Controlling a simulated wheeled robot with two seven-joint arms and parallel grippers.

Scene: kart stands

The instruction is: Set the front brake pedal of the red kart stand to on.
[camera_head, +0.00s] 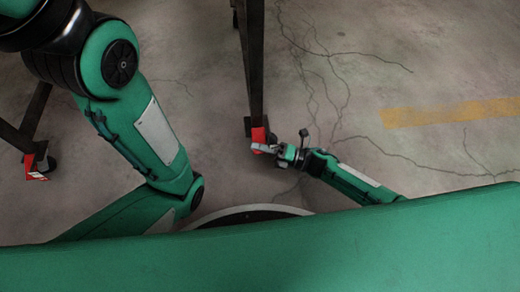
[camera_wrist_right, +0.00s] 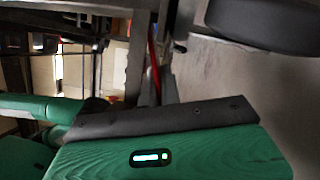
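The red brake pedal (camera_head: 259,135) is at the foot of a dark stand leg (camera_head: 252,60) in the head view. My right gripper (camera_head: 265,148) is low over the floor, its grey fingertips right at the near edge of this pedal. I cannot tell whether they touch. In the right wrist view, the fingers (camera_wrist_right: 158,88) look close together, and a thin red strip of the pedal (camera_wrist_right: 152,48) shows just beyond them. I see nothing clearly held between them. My left arm crosses the left of the head view, but its gripper is not in view.
Another red pedal (camera_head: 37,174) with white marking is at a caster at the far left. A dark wheel (camera_wrist_right: 265,18) is close by at the top right of the wrist view. The cracked concrete floor (camera_head: 340,90) is open to the right, with a yellow stripe (camera_head: 450,112).

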